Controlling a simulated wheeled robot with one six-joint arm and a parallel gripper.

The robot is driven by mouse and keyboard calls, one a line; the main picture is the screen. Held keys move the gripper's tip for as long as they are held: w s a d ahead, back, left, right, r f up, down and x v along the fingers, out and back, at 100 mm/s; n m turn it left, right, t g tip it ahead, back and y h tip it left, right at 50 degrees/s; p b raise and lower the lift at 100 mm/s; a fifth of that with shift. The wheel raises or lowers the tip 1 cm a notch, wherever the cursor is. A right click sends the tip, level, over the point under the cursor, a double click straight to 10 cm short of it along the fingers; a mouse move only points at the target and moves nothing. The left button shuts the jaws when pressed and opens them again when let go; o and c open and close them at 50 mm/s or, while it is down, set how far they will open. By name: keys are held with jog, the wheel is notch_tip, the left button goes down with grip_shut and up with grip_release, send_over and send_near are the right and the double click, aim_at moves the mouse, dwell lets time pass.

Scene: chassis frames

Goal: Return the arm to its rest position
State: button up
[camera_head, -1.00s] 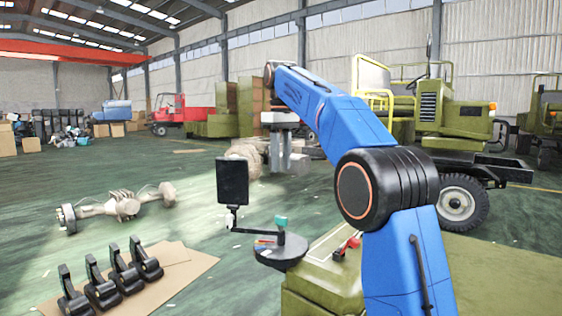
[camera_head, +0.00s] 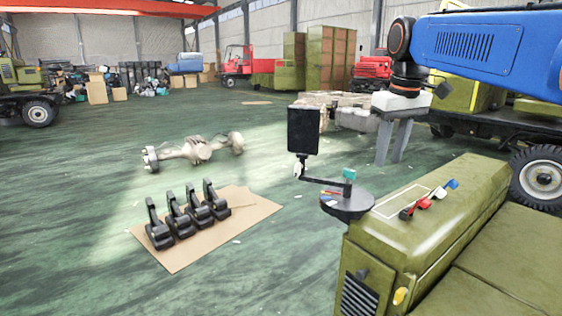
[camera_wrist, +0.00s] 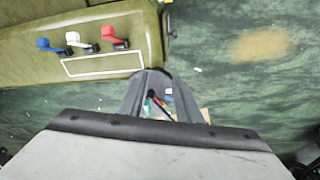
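My blue arm (camera_head: 480,45) reaches in from the right edge of the head view, its forearm nearly level. A black wrist joint and a light grey gripper body hang from its end. My gripper (camera_head: 391,160) points down, with a gap between its two grey fingers and nothing held. In the wrist view, the fingers of my gripper (camera_wrist: 156,75) show the floor and small items between them. From the head view, I cannot tell how high the fingertips are above the floor.
A green cabinet (camera_head: 440,215) with blue, white and red levers (camera_head: 425,202) stands at right. A round tray (camera_head: 347,207) and a dark screen (camera_head: 303,130) are beside it. Black parts stand on cardboard (camera_head: 190,258). An axle (camera_head: 198,149) lies on open floor.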

jog(key=s+d+f+m+t, duration=0.2)
jog(key=s+d+f+m, duration=0.1)
jog(key=s+f, duration=2.2)
jog(key=shift+s+f+m+t, duration=0.25)
jog(key=shift+f+m+t, duration=0.25)
jog(key=shift+f, duration=0.45)
